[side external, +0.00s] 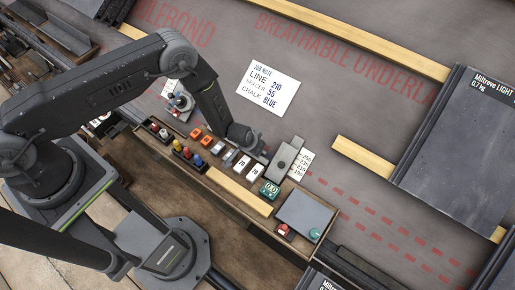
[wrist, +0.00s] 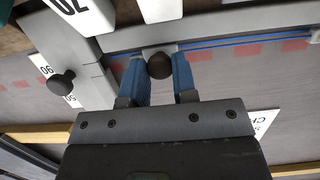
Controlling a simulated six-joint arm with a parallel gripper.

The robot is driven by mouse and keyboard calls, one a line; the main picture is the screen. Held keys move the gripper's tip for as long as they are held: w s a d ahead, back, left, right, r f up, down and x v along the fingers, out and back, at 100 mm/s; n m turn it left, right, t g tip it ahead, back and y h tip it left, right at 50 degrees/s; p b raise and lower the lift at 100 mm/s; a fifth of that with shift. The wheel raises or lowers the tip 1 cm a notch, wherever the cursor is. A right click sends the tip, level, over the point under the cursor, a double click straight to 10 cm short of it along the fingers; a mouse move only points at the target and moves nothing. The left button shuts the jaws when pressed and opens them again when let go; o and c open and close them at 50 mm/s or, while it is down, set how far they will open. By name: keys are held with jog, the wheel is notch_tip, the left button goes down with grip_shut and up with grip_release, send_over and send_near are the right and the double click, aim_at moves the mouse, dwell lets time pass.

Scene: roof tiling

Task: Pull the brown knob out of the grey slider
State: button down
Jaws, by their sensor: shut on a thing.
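My gripper (wrist: 160,72) has blue fingers, shut on a dark brown knob (wrist: 160,65) seen between their tips. A light grey piece shows just behind the knob, at a grey bar (wrist: 220,50); I cannot tell if the knob is still seated in it. In the side external view my gripper (side external: 258,153) is low at the tray's far edge, and the held knob is hidden. A grey plate (side external: 292,150) with a dark knob stands just right of it; this second knob (wrist: 62,84) also shows at the left of the wrist view.
A number card (side external: 302,163) lies beside the grey plate. A job note (side external: 268,88) lies on the underlay. Dark tiles (side external: 455,150) are stacked at right.

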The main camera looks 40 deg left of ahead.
jog(key=c, duration=0.9)
grip_release()
jog(key=v, duration=1.4)
jog(key=shift+f, duration=0.1)
